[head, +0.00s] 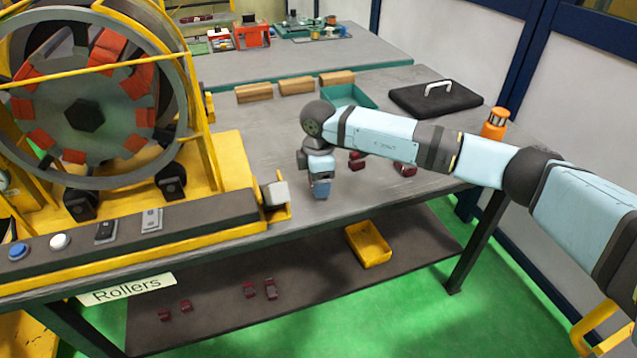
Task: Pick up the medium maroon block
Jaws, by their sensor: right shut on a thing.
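My right arm reaches in from the right, and its gripper (320,194) points down at the front part of the grey table. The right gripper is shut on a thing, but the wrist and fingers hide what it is. Maroon blocks (357,161) lie on the table to the right of the gripper, partly behind my arm. Another maroon piece (405,169) lies further right, just below the arm. Several maroon blocks (270,289) also lie on the lower shelf. I cannot tell which block is the medium one. My left gripper is not in view.
A yellow machine with a large stator ring (180,85) stands left of the gripper. Wooden blocks (296,85), a green tray (347,95), a black case (434,98) and an orange bottle (495,124) stand further back. A yellow bin (369,245) is on the lower shelf.

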